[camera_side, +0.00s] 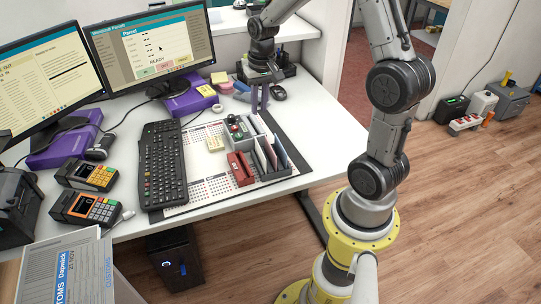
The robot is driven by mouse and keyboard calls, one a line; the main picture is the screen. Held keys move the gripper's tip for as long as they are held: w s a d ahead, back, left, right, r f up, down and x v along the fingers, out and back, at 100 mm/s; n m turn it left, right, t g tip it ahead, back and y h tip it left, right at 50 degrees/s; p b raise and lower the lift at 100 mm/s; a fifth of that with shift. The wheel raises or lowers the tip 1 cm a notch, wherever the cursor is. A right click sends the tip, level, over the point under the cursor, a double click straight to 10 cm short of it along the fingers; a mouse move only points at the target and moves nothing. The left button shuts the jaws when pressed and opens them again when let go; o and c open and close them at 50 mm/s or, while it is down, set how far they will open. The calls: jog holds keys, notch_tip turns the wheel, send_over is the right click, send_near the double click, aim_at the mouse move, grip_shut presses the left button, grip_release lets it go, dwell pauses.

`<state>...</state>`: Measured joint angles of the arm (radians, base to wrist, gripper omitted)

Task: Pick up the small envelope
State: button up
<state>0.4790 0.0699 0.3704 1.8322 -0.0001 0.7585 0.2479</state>
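Several envelopes stand upright in the compartments of a grey desk organiser (284,175) on the white desk. A pale one with a reddish edge (261,161) is at the left, and a bluish-white one (280,150) is at the right. I cannot tell for sure which is the small envelope. My gripper (260,106) points down above the desk, behind the organiser and apart from the envelopes. Its two fingers appear spread with a narrow gap and nothing visible between them.
A red stapler-like object (240,169) sits against the organiser's left side. A black keyboard (163,165), two card terminals (88,176) and monitors (155,45) fill the left. A calendar mat (204,182) lies under the organiser. The desk's right side (325,135) is clear.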

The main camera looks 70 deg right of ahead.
jog(key=m+g, duration=0.1)
send_over(271, 150)
jog(key=d, duration=0.2)
notch_tip(271, 150, down, 5)
jog(key=shift+y, duration=0.3)
jog(key=shift+w+a+f, duration=0.1)
jog(key=shift+a+f, duration=0.1)
jog(key=shift+f, duration=2)
jog(key=shift+w+a+f, duration=0.1)
jog(key=shift+a+f, duration=0.05)
jog(key=shift+f, duration=2.1)
jog(key=shift+w+a+f, duration=0.1)
jog(key=shift+a+f, duration=0.1)
jog(key=shift+f, duration=2)
jog(key=shift+c, duration=0.2)
grip_shut()
